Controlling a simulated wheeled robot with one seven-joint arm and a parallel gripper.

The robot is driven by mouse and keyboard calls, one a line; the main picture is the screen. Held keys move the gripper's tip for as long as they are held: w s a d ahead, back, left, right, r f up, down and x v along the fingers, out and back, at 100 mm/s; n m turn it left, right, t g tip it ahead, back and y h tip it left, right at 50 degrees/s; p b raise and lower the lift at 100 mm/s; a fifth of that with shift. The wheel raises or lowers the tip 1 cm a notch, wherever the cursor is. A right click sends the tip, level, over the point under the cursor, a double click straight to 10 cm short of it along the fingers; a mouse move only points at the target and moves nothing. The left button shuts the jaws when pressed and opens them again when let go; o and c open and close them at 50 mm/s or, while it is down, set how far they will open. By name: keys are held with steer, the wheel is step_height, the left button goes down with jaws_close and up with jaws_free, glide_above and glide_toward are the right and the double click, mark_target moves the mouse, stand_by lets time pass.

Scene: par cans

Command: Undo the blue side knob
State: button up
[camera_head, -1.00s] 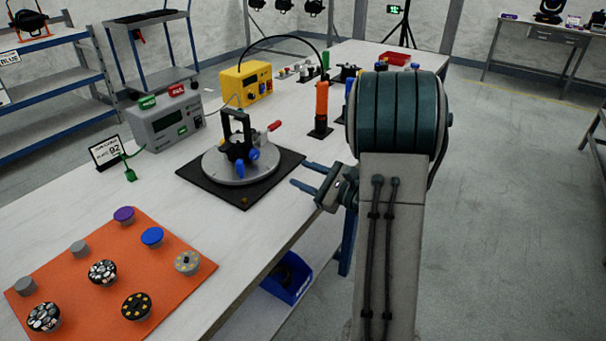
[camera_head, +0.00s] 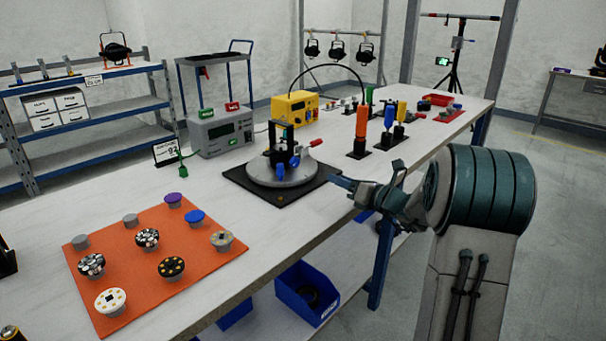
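A round grey turntable (camera_head: 262,177) sits on a black square base (camera_head: 290,193) on the white bench. A black upright clamp (camera_head: 291,135) stands on it. Two blue knob-like parts show low on the clamp, one in front (camera_head: 280,170) and one at its right side (camera_head: 295,161); I cannot tell for sure which is the side knob. A red-tipped handle (camera_head: 316,143) sticks out to the right. My gripper (camera_head: 340,183) is just right of the black base, pointing left, apart from the knobs. Its fingers overlap in this view, so their gap is hidden.
An orange mat (camera_head: 108,243) with several round knobs lies at the front left. A grey box (camera_head: 222,132) and a yellow box (camera_head: 293,108) stand behind the turntable. An orange-handled tool (camera_head: 361,128) stands to the right. A blue bin (camera_head: 307,293) sits below the bench.

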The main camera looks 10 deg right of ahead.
mark_target(297, 163)
steer(key=b+x, duration=0.1)
steer(key=x, duration=0.6)
steer(key=b+x, duration=0.1)
steer(key=x, duration=0.6)
steer(key=shift+a+f, duration=0.1)
steer(key=shift+a, duration=0.3)
steer(key=c, duration=0.7)
